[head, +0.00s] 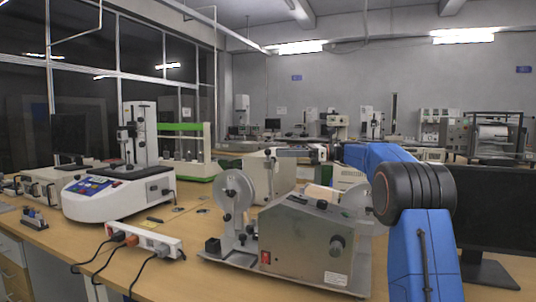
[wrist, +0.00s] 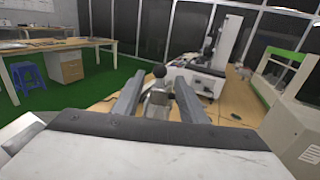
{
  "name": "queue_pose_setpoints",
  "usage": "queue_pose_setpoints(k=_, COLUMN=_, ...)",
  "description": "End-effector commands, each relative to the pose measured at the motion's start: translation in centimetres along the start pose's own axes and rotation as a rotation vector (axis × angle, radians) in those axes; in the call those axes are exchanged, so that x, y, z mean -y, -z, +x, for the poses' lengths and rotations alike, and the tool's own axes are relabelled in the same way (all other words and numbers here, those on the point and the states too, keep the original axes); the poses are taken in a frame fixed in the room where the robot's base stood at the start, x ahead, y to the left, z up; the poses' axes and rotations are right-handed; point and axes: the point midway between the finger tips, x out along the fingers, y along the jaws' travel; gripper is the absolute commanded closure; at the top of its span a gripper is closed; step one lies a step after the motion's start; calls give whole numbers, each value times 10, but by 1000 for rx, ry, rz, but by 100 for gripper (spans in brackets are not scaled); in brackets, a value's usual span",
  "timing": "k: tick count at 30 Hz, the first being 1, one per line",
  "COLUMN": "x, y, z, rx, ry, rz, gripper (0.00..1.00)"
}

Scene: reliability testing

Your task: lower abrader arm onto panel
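A black ball knob (wrist: 159,71) on a silver part shows between and beyond the fingertips; contact cannot be told. I cannot clearly make out the abrader arm or the panel.
A white tester with a column (head: 120,195) stands to the left; it also shows ahead in the wrist view (wrist: 205,72). A beige box (head: 268,178) is behind the steel machine. A power strip (head: 145,240) with cables lies in front. A monitor (head: 497,215) stands at right.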

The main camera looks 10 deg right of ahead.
Motion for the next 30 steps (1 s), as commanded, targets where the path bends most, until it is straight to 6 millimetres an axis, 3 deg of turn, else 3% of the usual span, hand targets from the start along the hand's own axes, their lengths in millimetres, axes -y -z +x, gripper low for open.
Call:
queue_pose_setpoints(k=9, x=0, y=0, z=49, rx=0, ry=-1, rz=0, gripper=62)
queue_pose_setpoints(k=15, x=0, y=0, z=61, rx=0, ry=-1, rz=0, gripper=62)
queue_pose_setpoints(k=24, x=0, y=0, z=63, rx=0, ry=0, rz=0, gripper=62)
queue_pose_setpoints(k=29, x=0, y=0, z=62, rx=0, ry=0, rz=0, gripper=97)
queue_pose_setpoints(k=30, x=0, y=0, z=62, rx=0, ry=0, rz=0, gripper=100)
